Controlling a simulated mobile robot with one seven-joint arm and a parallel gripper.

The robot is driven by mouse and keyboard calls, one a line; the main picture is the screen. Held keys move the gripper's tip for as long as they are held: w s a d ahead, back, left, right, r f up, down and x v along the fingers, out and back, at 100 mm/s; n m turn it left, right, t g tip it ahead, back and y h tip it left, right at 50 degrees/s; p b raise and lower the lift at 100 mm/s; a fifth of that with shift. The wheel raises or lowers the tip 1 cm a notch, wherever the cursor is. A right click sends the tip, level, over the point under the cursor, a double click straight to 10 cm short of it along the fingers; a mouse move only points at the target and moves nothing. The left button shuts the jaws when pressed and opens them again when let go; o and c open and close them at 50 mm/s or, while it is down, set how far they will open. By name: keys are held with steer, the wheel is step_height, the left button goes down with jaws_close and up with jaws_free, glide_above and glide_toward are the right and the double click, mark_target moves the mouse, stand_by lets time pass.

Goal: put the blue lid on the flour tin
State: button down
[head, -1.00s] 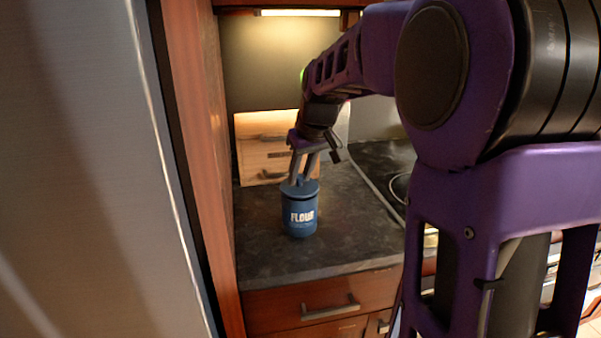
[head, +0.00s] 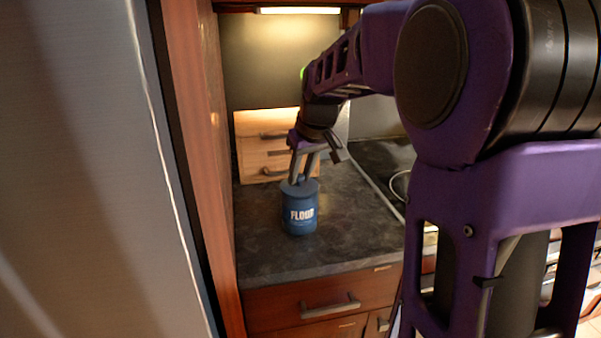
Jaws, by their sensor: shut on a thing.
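The blue flour tin (head: 300,217) stands upright on the dark countertop, its white FLOUR lettering facing me. The blue lid (head: 299,187) is on top of the tin's mouth and looks level; no gap shows between them from here. My gripper (head: 301,180) points down from above and is shut on the lid's top, where the fingers hide the grip point.
The dark countertop (head: 345,225) is clear around the tin. A small wooden drawer box (head: 265,155) stands behind it. A stove top (head: 385,165) lies to the right, and a tall wooden panel (head: 195,130) rises close on the left.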

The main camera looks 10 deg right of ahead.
steer(key=shift+f, duration=0.1)
stand_by(0.3)
steer(key=shift+c, duration=0.4)
jaws_free()
steer(key=shift+r+p, duration=2.85)
steer(key=shift+r, duration=0.7)
